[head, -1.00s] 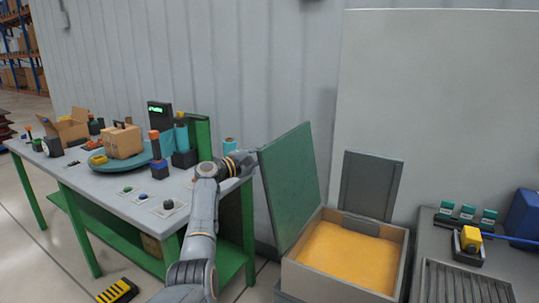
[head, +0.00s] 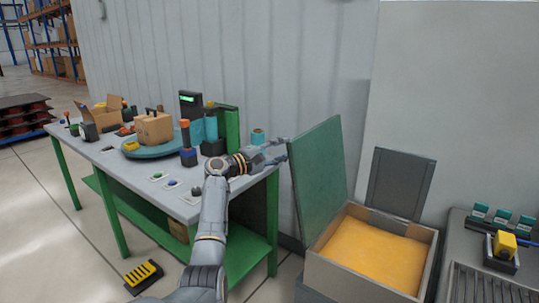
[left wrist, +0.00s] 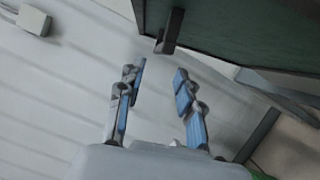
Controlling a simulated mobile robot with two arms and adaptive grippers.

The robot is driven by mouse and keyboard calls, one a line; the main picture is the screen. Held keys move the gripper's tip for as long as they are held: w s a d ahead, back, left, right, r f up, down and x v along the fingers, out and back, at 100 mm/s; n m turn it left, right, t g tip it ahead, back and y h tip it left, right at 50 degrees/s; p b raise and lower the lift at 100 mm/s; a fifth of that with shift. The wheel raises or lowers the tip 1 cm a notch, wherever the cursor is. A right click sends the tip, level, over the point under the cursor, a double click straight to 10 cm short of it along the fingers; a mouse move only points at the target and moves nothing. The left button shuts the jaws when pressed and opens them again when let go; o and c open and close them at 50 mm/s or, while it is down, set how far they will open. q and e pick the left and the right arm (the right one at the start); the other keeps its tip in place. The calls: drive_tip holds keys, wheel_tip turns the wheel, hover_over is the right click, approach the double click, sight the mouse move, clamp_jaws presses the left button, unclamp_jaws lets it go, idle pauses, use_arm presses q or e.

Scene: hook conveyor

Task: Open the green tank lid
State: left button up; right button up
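The green tank lid (head: 322,180) stands raised on the left side of the tank (head: 335,279), which is open and shows a yellow-orange fill (head: 372,254). My left gripper (head: 284,150) is at the upper left edge of the lid, on its outer side. In the left wrist view the gripper (left wrist: 160,70) has its two fingers apart with nothing between them. The lid's dark green face (left wrist: 225,28) is just ahead, with a dark handle (left wrist: 170,32) beyond the fingertips. Whether a finger touches the lid I cannot tell. My right gripper is not in view.
A green-legged table (head: 112,168) with a box (head: 154,128) and several tools stands at the left. A second, grey panel (head: 401,183) stands upright behind the tank. A grey counter (head: 462,228) is at the right. A grey wall is close behind.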

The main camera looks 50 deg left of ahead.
use_arm(q)
drive_tip(key=s, duration=0.6)
drive_tip(key=shift+a+f, duration=0.2)
drive_tip(key=shift+a, duration=0.25)
